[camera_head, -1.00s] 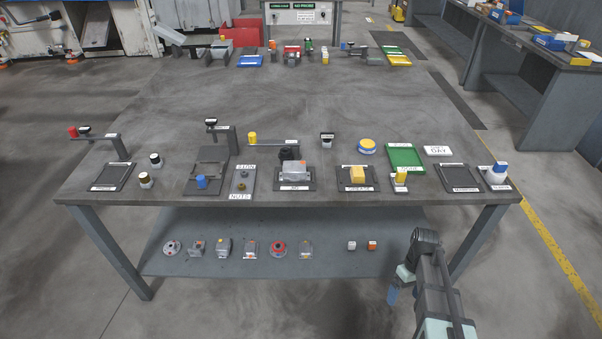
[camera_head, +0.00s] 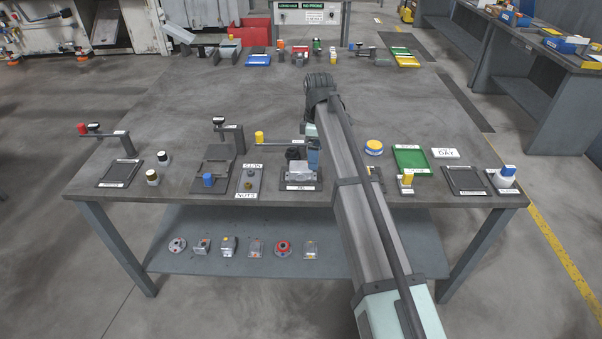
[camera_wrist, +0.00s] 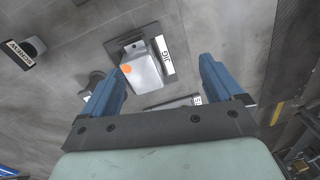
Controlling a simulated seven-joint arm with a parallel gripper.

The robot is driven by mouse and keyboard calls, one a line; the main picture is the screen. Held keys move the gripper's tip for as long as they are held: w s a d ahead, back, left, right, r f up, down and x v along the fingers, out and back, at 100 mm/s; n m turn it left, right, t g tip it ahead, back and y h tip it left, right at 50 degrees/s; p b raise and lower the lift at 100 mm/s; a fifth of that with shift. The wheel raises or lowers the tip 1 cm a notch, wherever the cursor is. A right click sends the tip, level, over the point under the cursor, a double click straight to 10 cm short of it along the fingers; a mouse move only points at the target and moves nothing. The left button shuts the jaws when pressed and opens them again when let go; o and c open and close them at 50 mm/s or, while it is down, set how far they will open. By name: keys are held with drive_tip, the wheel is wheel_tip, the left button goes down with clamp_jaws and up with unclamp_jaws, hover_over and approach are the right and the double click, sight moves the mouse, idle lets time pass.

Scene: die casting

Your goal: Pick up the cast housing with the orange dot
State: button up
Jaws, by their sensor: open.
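The cast housing (camera_head: 301,170) is a grey block on a dark jig plate (camera_head: 290,187) near the table's front edge. In the wrist view the housing (camera_wrist: 146,72) shows an orange dot on its upper face, and the plate (camera_wrist: 150,30) carries a "JIG" label. My gripper (camera_head: 314,166) is above the right side of the housing in the head view. In the wrist view its blue fingers (camera_wrist: 160,66) are apart, with the housing in the space ahead between them. Nothing is held.
A black-topped post (camera_head: 293,153) stands just behind the housing. A nuts tray (camera_head: 238,193) lies to the left. My arm hides part of the fixture on the right. Several castings (camera_head: 228,246) lie on the lower shelf. The table's middle (camera_head: 220,95) is clear.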

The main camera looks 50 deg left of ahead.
wheel_tip(320, 180, up, 4)
drive_tip(key=n, duration=0.2)
hover_over(301, 166)
wheel_tip(301, 166, down, 14)
idle(0.3)
drive_tip(key=c, duration=1.5)
drive_tip(key=shift+o, duration=0.2)
drive_tip(key=shift+r, duration=0.1)
